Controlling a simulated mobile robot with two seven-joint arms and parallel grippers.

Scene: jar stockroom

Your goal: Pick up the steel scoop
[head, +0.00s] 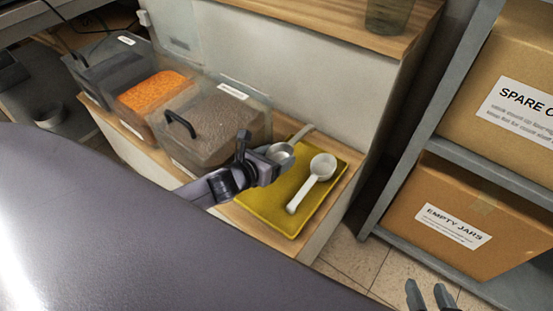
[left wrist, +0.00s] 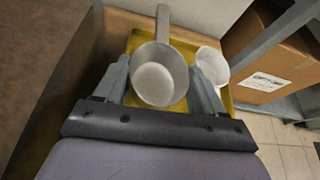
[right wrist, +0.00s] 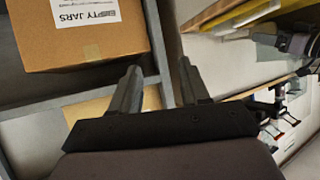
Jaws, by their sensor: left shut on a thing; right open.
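The steel scoop (head: 281,152), grey with a round bowl, is at the back left of the yellow tray (head: 262,207), its handle pointing away. My left gripper (head: 270,161) is shut on its bowl. In the left wrist view the bowl of the steel scoop (left wrist: 160,80) sits between the two fingers of my left gripper (left wrist: 162,85). I cannot tell whether the scoop touches the tray. A white scoop (head: 319,170) lies on the tray to the right, and also shows in the left wrist view (left wrist: 212,66). My right gripper (head: 431,295) is open and empty, away from the tray.
Clear bins with dark brown (head: 215,120) and orange (head: 155,92) contents stand left of the tray on the wooden shelf. A glass jar (head: 389,14) stands on the upper board. A grey rack at right holds cartons, one labelled EMPTY JARS (head: 475,225).

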